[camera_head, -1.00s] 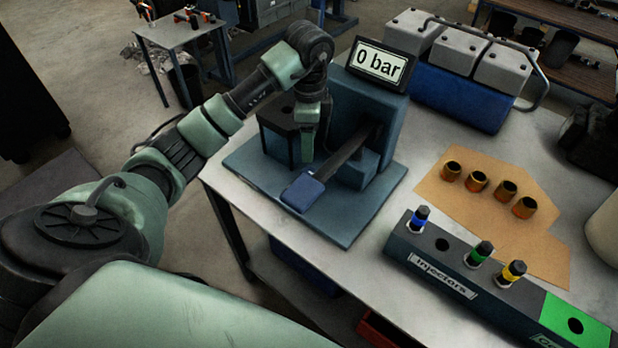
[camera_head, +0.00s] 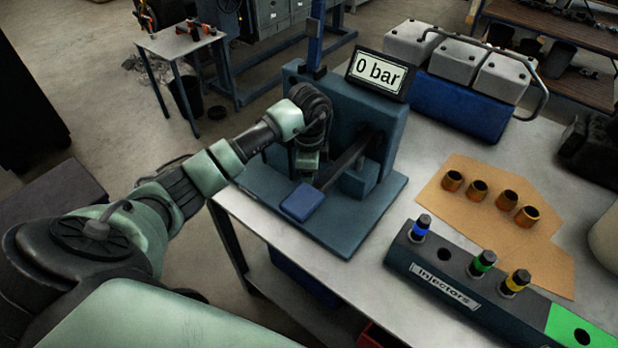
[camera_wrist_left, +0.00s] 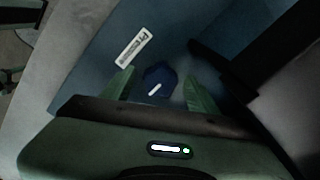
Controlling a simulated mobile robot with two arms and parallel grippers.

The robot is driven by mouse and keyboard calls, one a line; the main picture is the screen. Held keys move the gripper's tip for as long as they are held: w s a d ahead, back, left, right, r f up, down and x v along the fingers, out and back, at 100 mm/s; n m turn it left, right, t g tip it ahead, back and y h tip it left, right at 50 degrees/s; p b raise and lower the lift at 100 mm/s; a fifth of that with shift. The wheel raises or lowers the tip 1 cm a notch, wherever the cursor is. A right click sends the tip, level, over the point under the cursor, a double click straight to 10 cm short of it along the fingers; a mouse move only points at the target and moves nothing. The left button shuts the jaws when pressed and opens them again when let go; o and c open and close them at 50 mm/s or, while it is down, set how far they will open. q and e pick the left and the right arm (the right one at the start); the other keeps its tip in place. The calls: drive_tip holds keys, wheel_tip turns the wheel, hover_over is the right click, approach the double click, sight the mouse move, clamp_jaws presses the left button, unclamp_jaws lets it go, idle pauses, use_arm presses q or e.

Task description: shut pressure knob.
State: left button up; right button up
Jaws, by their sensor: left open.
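The pressure knob (camera_wrist_left: 158,80) is a small dark blue knob with a white line on it. In the left wrist view it lies between the two green fingers of my left gripper (camera_wrist_left: 159,88), apart from both as far as I can see. A white label (camera_wrist_left: 133,47) sits beside it. In the head view my left gripper (camera_head: 306,168) is low at the left side of the blue test stand (camera_head: 365,225) and hides the knob. The stand's display (camera_head: 381,73) reads 0 bar. My right gripper is not in view.
A dark lever with a blue handle (camera_head: 302,202) extends close to the right of my left gripper. The injector rack (camera_head: 440,283), several brass sleeves on brown paper (camera_head: 450,205) and a blue box with grey tops (camera_head: 463,103) stand to the right.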

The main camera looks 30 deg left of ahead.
use_arm(q)
clamp_jaws()
drive_tip(key=m+b, duration=0.1)
drive_tip(key=m, duration=0.3)
drive_tip(key=shift+w+b, duration=0.1)
drive_tip(key=shift+b, duration=0.25)
drive_tip(key=m+b, duration=0.1)
drive_tip(key=m, duration=0.3)
drive_tip(key=shift+b, duration=0.3)
drive_tip(key=m+b, duration=0.2)
drive_tip(key=m, duration=0.2)
drive_tip(key=shift+m, duration=0.3)
drive_tip(key=shift+m+b, duration=0.85)
drive_tip(key=shift+m, duration=1.05)
